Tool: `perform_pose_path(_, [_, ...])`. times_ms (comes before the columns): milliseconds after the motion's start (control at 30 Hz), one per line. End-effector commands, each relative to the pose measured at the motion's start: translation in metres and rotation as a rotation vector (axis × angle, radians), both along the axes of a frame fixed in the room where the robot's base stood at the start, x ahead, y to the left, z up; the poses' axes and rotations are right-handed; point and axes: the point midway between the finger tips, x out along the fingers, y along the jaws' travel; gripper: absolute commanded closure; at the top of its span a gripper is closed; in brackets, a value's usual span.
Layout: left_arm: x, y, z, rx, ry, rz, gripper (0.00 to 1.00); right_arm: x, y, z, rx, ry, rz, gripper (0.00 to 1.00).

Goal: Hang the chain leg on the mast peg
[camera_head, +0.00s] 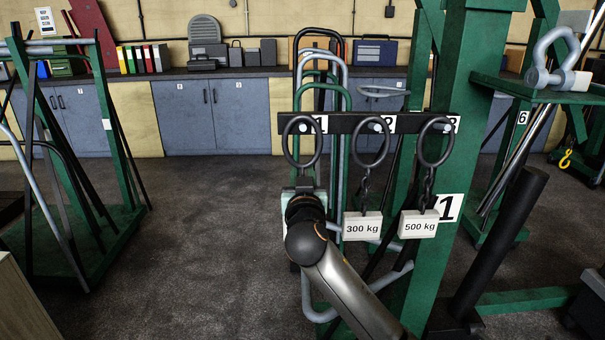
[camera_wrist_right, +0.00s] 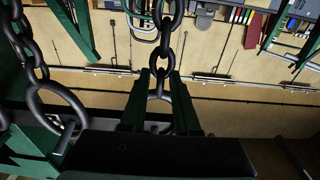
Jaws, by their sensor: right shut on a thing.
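My right gripper (camera_head: 305,188) is shut on the upper end of a chain leg, just below its large dark ring (camera_head: 302,142). In the head view this ring stands upright in front of the left peg, by the "1" label on the dark peg bar (camera_head: 341,122); I cannot tell whether the peg is through it. In the right wrist view the fingers (camera_wrist_right: 161,100) close around the chain (camera_wrist_right: 165,35), and the ring is partly hidden between them. My right wrist hides the leg's lower part. My left gripper is not in view.
Two other chain legs hang by rings (camera_head: 370,143) (camera_head: 435,142) from the bar's other pegs, with tags "300 kg" (camera_head: 362,226) and "500 kg" (camera_head: 418,224). The green mast (camera_head: 455,90) stands right. Clear floor lies left, before a green rack (camera_head: 125,140).

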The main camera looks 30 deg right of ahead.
Motion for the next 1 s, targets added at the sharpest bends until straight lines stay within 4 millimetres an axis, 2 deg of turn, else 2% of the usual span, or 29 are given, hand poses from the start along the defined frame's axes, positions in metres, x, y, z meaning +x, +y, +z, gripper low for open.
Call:
perform_pose_path(167, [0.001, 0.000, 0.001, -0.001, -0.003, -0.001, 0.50, 0.000, 0.000, 0.004, -0.002, -0.008, 0.000, 1.00])
perform_pose_path(200, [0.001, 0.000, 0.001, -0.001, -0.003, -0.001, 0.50, 0.000, 0.000, 0.004, -0.002, -0.008, 0.000, 0.68])
perform_pose_path(500, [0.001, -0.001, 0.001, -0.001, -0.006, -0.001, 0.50, 0.000, 0.000, 0.001, -0.002, -0.003, 0.000, 0.35])
perform_pose_path(800, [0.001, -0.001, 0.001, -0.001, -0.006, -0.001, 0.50, -0.002, 0.002, -0.003, 0.002, 0.005, 0.001, 0.35])
perform_pose_path(1000, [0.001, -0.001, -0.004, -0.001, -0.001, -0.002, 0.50, -0.022, 0.015, -0.004, 0.004, 0.001, 0.003, 0.35])
